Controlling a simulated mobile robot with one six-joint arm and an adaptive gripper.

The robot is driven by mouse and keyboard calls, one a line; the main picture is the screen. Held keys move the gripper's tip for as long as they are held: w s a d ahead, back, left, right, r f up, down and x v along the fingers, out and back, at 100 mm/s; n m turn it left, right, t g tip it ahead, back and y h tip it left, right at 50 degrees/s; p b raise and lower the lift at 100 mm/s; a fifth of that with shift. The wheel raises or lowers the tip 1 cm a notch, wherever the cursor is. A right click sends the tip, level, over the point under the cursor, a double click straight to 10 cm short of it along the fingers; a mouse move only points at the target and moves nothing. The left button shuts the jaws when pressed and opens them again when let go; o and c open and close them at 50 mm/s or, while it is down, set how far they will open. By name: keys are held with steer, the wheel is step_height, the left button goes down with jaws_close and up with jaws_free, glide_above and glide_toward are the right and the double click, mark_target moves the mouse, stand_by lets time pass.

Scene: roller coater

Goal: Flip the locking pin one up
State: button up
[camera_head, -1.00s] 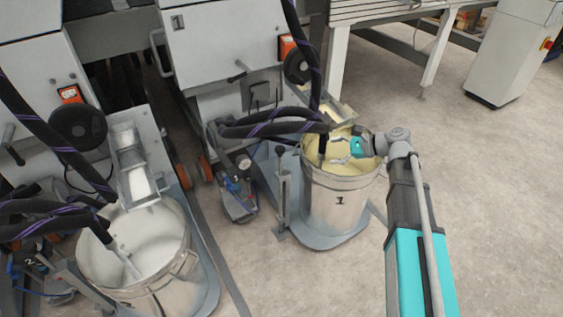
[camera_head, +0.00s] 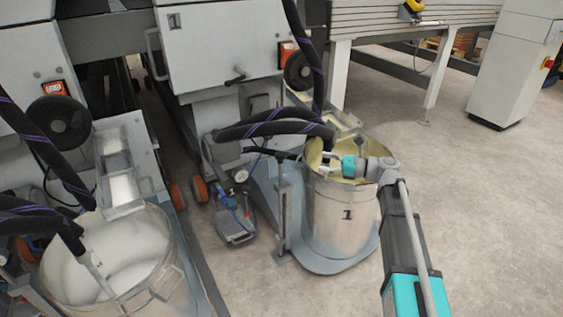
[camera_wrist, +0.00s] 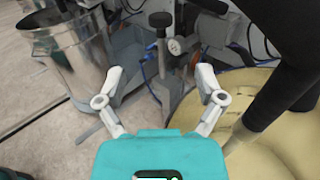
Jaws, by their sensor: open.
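A grey locking-pin post (camera_head: 284,205) stands upright on the base plate beside the bucket marked 1 (camera_head: 342,222). Its top lies close to dark hoses in the head view. In the wrist view, a black knob on a short metal stem (camera_wrist: 160,20) shows ahead, above the space between my fingers; it appears to be the pin's knob. My gripper (camera_head: 328,161) is open and empty, over the bucket's rim, to the right of the post. In the wrist view my gripper (camera_wrist: 161,78) has its fingers spread wide, with nothing between the tips.
Thick black hoses (camera_head: 270,129) cross just left of my gripper. One dark hose (camera_wrist: 285,75) is close on the right in the wrist view. A pump with a gauge (camera_head: 236,205) stands left of the post. A bucket of white liquid (camera_head: 165,290) is farther left. Floor at right is clear.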

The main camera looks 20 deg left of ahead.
mark_target(280, 154)
stand_by(0.4)
steer(key=a, duration=0.9)
steer(key=s+a, duration=0.1)
steer(key=a, duration=0.3)
steer(key=shift+a, duration=0.4)
steer(key=shift+r, duration=0.1)
jaws_close()
